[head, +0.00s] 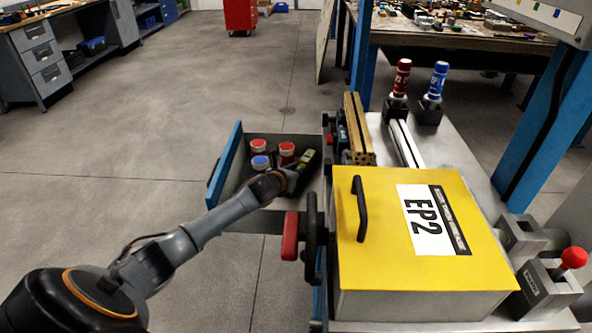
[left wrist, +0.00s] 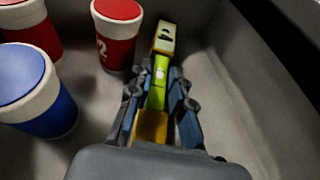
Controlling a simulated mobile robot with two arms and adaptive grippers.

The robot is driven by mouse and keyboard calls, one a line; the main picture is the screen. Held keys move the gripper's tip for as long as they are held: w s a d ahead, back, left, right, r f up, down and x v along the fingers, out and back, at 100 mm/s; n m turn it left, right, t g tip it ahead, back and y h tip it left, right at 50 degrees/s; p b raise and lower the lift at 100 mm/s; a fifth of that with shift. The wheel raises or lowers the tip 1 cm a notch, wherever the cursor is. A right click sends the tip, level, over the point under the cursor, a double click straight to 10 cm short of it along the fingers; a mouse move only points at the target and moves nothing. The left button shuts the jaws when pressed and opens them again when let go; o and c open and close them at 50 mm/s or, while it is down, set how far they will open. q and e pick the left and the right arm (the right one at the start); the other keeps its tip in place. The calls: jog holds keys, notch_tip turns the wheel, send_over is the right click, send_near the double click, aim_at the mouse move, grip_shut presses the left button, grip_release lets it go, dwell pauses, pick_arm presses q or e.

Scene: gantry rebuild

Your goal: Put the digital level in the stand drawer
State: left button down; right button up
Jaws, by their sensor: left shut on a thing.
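The stand drawer (head: 232,157) is pulled out at the left side of the stand. My left gripper (head: 298,174) reaches down into it. In the left wrist view my left gripper (left wrist: 160,105) is shut on the digital level (left wrist: 163,45), a yellow and dark bar with a green display. The level also shows in the head view (head: 306,158), beside the cups at the drawer's right side. I cannot tell whether it touches the drawer floor. My right gripper is not in view.
Red-lidded cups (head: 287,149) and a blue-lidded cup (head: 260,162) stand in the drawer left of the level. A yellow EP2 box (head: 375,220) with a black handle sits on the stand. A red-handled wheel (head: 290,236) is near the drawer's front right.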

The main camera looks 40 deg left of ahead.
pick_arm(q)
jog(key=shift+f, duration=0.1)
jog(key=c, duration=1.2)
grip_release()
jog(key=shift+r, duration=0.2)
jog(key=shift+s, duration=0.35)
jog(key=shift+p+v, duration=0.35)
jog(key=shift+v, duration=3.05)
